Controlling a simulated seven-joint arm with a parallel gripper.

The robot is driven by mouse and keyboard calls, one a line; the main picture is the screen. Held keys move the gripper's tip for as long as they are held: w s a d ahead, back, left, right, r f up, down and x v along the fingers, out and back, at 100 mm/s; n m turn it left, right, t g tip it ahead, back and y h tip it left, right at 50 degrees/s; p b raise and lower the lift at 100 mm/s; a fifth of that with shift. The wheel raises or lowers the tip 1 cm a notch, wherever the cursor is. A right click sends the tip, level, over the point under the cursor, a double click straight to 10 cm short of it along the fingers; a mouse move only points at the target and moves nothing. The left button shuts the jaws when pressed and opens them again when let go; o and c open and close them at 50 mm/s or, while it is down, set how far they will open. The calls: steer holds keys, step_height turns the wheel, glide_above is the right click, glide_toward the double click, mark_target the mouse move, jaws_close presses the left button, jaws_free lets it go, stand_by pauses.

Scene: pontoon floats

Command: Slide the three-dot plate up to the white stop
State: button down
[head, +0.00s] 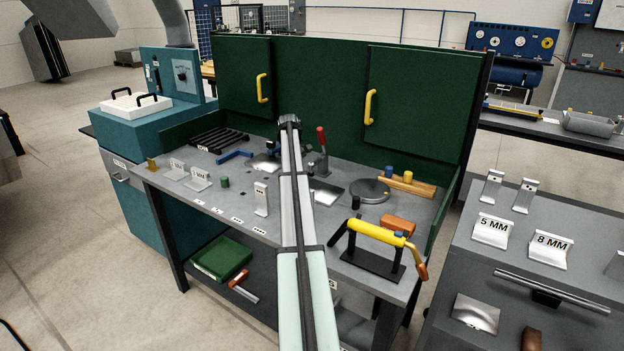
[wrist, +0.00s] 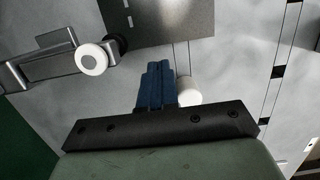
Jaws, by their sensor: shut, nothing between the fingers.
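My gripper (wrist: 158,68) is shut and empty, its blue fingers together over the grey benchtop in the wrist view. In the head view my arm hides its fingertips. A white round post (wrist: 188,92) stands just right of the fingers; I cannot tell if it is the white stop. A dark flat plate (wrist: 172,22) lies beyond the fingertips, apart from them in the picture, with small white marks on its left edge. No three dots can be read on it. In the head view an upright bent plate (head: 261,198) stands left of my arm, its dots too small to count.
A clamp arm with a white pad (wrist: 91,59) reaches in from the left. The bench (head: 228,203) also holds a red-handled clamp (head: 321,140), a round grey disc (head: 370,191) and a yellow tool (head: 375,232). The green back panel (head: 318,80) closes off the rear.

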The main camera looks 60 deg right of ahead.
mark_target(322, 190)
steer(key=s, duration=1.1)
steer(key=shift+s+a, duration=0.1)
steer(key=shift+s, duration=0.2)
steer(key=shift+w+f, duration=0.1)
steer(key=shift+f, duration=0.65)
steer(key=shift+f, duration=0.15)
